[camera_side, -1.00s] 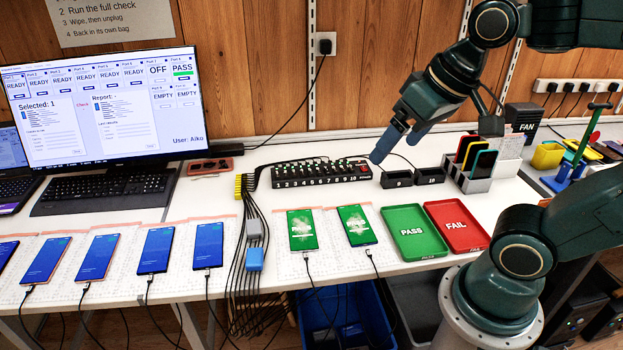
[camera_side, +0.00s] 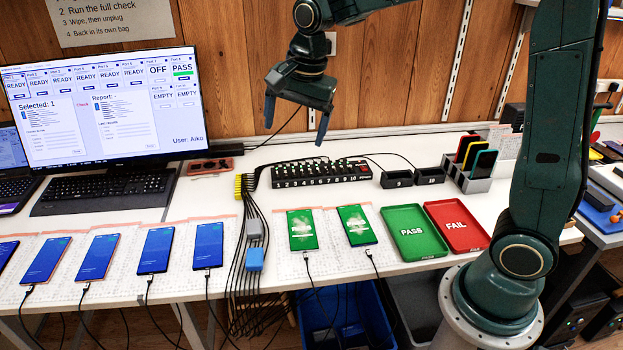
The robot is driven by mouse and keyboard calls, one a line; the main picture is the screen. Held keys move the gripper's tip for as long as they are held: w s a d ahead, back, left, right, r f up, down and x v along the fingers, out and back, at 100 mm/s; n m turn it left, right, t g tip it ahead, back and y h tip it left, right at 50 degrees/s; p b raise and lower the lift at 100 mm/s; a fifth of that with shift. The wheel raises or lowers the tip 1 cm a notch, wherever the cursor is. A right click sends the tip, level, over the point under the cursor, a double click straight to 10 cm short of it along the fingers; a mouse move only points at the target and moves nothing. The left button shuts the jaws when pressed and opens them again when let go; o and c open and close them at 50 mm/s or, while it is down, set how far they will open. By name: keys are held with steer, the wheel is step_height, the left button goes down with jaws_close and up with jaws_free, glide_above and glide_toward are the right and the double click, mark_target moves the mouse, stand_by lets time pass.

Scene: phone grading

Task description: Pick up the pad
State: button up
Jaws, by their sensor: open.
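My gripper (camera_side: 296,122) is open and empty. It hangs high in front of the wooden wall, with its fingers pointing down, above and behind the numbered hub. No thing in view is clearly the pad. A flat reddish-brown piece (camera_side: 196,168) lies right of the keyboard with small dark items on it; I cannot tell whether it is or holds the pad. My gripper is to the right of it and well above it. My arm hides part of the table's right side.
Several phones lie in a row on pale mats; two, such as this green-screened phone (camera_side: 301,230), show green screens. The numbered hub (camera_side: 321,173) and cables stand behind them.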

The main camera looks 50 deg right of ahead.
steer(key=w+f+m+g, duration=0.1)
steer(key=w+f+m, duration=0.5)
steer(key=w+f, duration=0.35)
steer(key=m+g, duration=0.2)
steer(key=m, duration=0.4)
glide_above(254, 226)
step_height(254, 226, down, 11)
steer(key=shift+w+f, duration=0.1)
steer(key=shift+f, duration=0.1)
steer(key=shift+f, duration=4.15)
steer(key=shift+f, duration=2.6)
steer(key=c, duration=1.1)
